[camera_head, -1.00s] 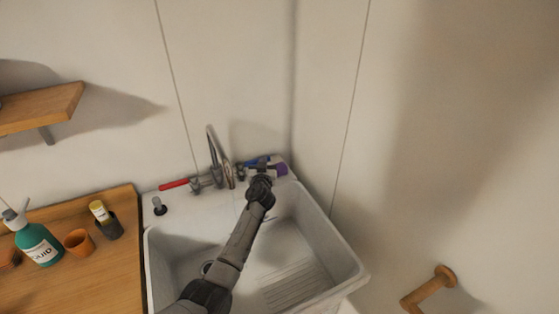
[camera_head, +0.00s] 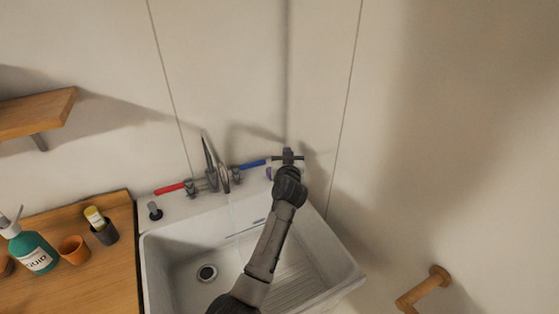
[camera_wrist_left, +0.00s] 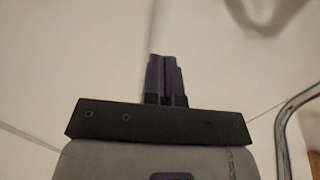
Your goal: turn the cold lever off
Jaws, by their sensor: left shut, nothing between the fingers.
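The blue lever (camera_head: 252,164), the cold one by its colour, sticks out to the right from the tap (camera_head: 212,168) at the back of the sink. The red lever (camera_head: 169,188) sticks out to the left. My left gripper (camera_head: 288,152) is at the sink's back right corner, just right of the blue lever's tip and apart from it. In the left wrist view its dark fingers (camera_wrist_left: 165,78) are together with nothing between them. A faint thin line hangs below the spout; I cannot tell if it is water. My right gripper is not in view.
The white sink (camera_head: 155,250) has a small purple item (camera_head: 269,173) on its back ledge, partly hidden by my arm. A wooden counter (camera_head: 112,285) with a green bottle (camera_head: 35,252) and cups is at left. Walls close in behind and right. A wooden peg (camera_head: 422,291) juts out at right.

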